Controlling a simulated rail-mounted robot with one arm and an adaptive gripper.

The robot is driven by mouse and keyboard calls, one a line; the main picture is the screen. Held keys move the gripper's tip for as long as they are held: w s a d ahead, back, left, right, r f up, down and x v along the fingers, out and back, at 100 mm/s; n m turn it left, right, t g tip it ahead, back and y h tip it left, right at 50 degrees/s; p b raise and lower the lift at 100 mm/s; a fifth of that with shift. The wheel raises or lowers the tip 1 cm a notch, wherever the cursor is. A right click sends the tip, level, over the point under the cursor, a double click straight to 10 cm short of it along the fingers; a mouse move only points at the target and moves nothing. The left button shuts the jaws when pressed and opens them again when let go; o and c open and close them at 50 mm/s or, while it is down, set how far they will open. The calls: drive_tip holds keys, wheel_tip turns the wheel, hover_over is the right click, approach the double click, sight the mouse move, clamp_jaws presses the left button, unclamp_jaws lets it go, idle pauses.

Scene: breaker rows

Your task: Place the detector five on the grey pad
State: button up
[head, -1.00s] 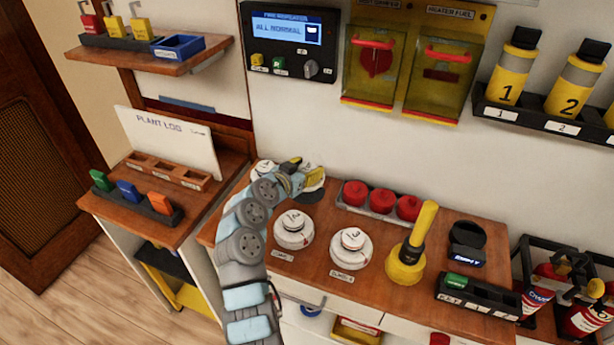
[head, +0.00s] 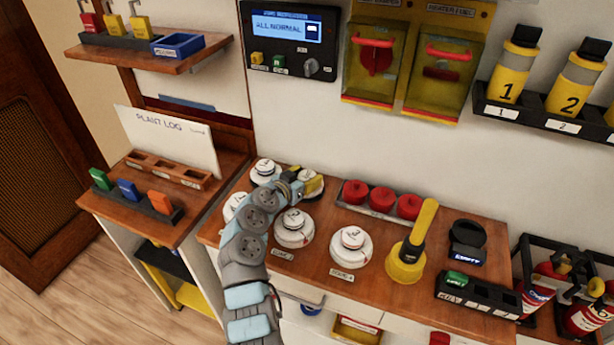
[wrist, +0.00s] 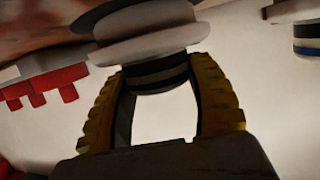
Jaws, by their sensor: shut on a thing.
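My gripper (head: 296,184) is at the back of the wooden counter, shut on a white round detector (head: 313,186). In the wrist view the two yellow fingers (wrist: 160,85) grip its dark neck, with the wide white body (wrist: 145,45) beyond the fingertips. I cannot read a number on it. The grey pad cannot be made out clearly; the held detector and my gripper cover that spot. Whether the detector touches the surface or hovers just above it, I cannot tell.
Other white detectors stand close by: one behind left (head: 265,172), one partly behind my arm (head: 234,206), and two in front (head: 294,228) (head: 351,247). A tray of red caps (head: 381,199) is just right. A yellow tool (head: 410,255) stands farther right.

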drive_tip(key=shift+f+b, duration=0.45)
drive_tip(key=shift+b, duration=0.05)
drive_tip(key=shift+f+b, duration=0.35)
drive_tip(key=shift+f, duration=0.15)
drive_tip(key=o, duration=1.2)
drive_tip(key=shift+f, duration=0.45)
drive_tip(key=shift+r+p, duration=0.75)
drive_tip(key=shift+p, duration=0.45)
drive_tip(key=shift+a, duration=0.15)
drive_tip(key=v, duration=0.4)
drive_tip(key=r+b+v, duration=0.1)
drive_tip(key=v, duration=0.7)
drive_tip(key=shift+r, duration=0.3)
